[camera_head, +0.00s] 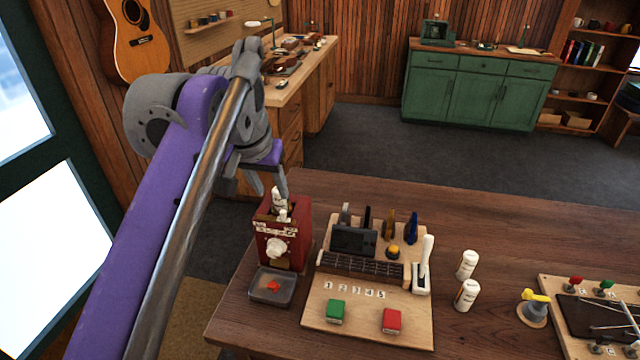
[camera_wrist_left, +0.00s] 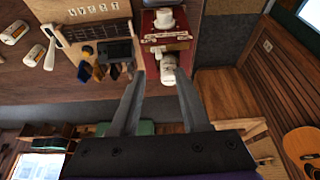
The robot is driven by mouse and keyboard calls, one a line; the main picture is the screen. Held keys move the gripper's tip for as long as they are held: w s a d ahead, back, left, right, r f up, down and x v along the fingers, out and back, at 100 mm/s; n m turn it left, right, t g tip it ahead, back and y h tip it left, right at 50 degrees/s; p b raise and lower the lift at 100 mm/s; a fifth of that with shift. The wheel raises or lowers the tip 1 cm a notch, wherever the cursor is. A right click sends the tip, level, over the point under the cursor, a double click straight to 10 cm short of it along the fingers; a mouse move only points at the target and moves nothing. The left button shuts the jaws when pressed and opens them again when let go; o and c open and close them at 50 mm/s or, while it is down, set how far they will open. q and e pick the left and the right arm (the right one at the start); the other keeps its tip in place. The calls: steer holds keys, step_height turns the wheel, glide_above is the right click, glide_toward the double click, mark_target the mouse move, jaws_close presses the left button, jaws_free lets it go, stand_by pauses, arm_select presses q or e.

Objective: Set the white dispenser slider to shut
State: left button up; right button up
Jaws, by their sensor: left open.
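The red dispenser (camera_head: 298,219) stands at the left end of the wooden table, with a white knob (camera_head: 275,248) on its front. I cannot tell the knob's setting. Pale label strips lie above the knob, and a white bottle-like piece (camera_head: 283,215) shows at the dispenser's top. In the left wrist view the knob (camera_wrist_left: 165,18) is near the top edge and the bottle-like piece (camera_wrist_left: 168,68) lies between the fingertips. My left gripper (camera_head: 278,190) is open above and behind the dispenser's top, its fingers pointing down. Contact cannot be told. My right gripper is not in view.
A grey tray (camera_head: 258,296) with red bits sits before the dispenser. A wooden board (camera_head: 365,325) with a white lever (camera_head: 425,265), green and red buttons and upright tools stands close on the right. Two white bottles (camera_head: 467,264) stand beyond. The table's back right is clear.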

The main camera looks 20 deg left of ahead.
mark_target(282, 210)
arm_select(q)
steer(key=x, duration=0.6)
steer(key=b+x, duration=0.1)
steer(key=x, duration=0.3)
steer(key=shift+w+d+r, duration=0.1)
steer(key=shift+w+r, duration=0.1)
steer(key=shift+w, duration=0.15)
jaws_close()
stand_by(1.1)
